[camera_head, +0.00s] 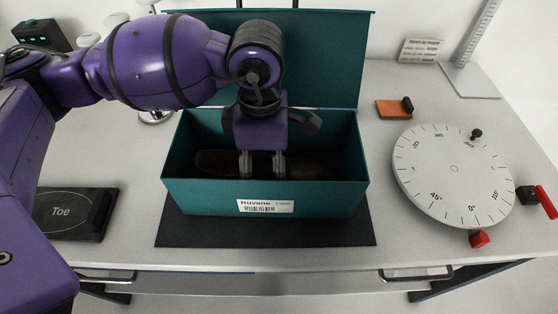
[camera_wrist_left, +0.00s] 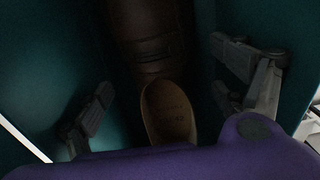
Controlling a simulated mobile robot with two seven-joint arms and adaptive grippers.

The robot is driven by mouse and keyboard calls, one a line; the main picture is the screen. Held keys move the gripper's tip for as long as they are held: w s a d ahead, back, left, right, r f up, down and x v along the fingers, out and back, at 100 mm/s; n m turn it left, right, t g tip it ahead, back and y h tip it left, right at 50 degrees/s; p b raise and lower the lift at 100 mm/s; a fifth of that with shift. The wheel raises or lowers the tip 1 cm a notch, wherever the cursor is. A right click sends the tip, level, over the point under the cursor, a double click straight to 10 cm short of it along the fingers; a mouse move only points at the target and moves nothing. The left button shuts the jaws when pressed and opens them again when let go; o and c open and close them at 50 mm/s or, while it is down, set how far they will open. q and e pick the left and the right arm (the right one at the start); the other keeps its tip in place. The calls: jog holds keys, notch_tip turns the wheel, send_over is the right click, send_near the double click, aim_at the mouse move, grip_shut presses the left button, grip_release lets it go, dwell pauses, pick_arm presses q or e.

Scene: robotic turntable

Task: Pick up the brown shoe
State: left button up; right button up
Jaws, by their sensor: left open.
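The brown shoe (camera_head: 215,160) lies in the open teal shoebox (camera_head: 205,196). In the left wrist view the dark brown shoe (camera_wrist_left: 146,45) shows its upper and its tan inner opening between my fingers. My left gripper (camera_head: 262,166) reaches down into the box, over the shoe. In the left wrist view my left gripper (camera_wrist_left: 165,105) has its fingers apart, one on each side of the shoe. I cannot tell whether the fingers touch the shoe. Part of the shoe is hidden by the gripper and the box's front wall. My right gripper is not in view.
The box stands on a dark mat (camera_head: 190,231) with its lid (camera_head: 335,50) raised behind. A round white turntable (camera_head: 430,180) with degree marks is at the right. A black "Toe" plate (camera_head: 75,213) lies at the left. An orange block (camera_head: 392,109) lies behind the turntable.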

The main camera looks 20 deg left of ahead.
pick_arm(q)
notch_tip(320, 180, down, 2)
jog(key=shift+f, duration=0.1)
jog(key=c, duration=1.6)
